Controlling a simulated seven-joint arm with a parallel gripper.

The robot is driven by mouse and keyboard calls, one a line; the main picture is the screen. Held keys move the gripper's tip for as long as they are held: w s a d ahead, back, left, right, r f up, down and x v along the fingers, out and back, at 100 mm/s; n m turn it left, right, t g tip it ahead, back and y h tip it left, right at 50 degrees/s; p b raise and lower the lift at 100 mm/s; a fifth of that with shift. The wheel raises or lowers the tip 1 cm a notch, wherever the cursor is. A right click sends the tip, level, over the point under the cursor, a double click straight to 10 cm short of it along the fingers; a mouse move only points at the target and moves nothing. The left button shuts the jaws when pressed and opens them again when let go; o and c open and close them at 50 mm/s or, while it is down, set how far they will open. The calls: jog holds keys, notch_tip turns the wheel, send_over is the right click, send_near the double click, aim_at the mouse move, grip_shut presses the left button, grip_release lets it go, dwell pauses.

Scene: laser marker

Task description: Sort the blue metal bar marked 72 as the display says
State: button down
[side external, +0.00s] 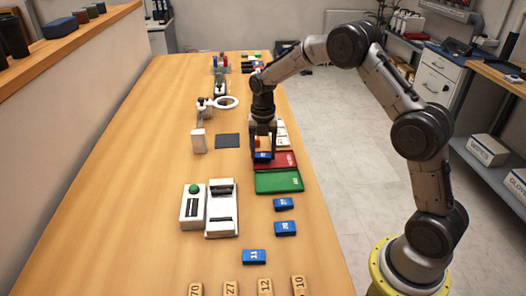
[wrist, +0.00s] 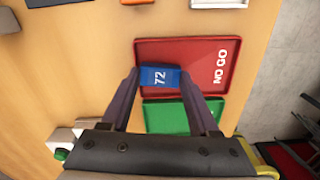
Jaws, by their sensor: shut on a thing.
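The blue metal bar marked 72 (wrist: 160,77) is held between the two fingers of my gripper (wrist: 159,79). In the side view, the bar (side external: 262,157) shows low between the fingers of my gripper (side external: 263,153). It is over the red tray (wrist: 190,46) marked NO GO, near the side toward the green tray; I cannot tell whether it touches the tray floor. The red tray (side external: 287,161) and the green tray (side external: 280,182) lie side by side in the side view. No display text is readable.
A white device with a green button (side external: 193,190) and a white device with slots (side external: 222,225) stand left of the trays. Several blue bars, one marked 11 (side external: 254,257), and wooden numbered blocks (side external: 265,288) lie nearer the camera. A ring stand (side external: 226,102) is farther back.

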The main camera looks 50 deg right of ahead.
jog(key=shift+s+f, duration=0.15)
jog(key=shift+f, duration=0.7)
dwell(0.8)
jog(key=shift+c, duration=0.6)
grip_release()
jog(key=shift+o, duration=0.3)
jog(key=shift+r, duration=0.1)
notch_tip(320, 180, up, 15)
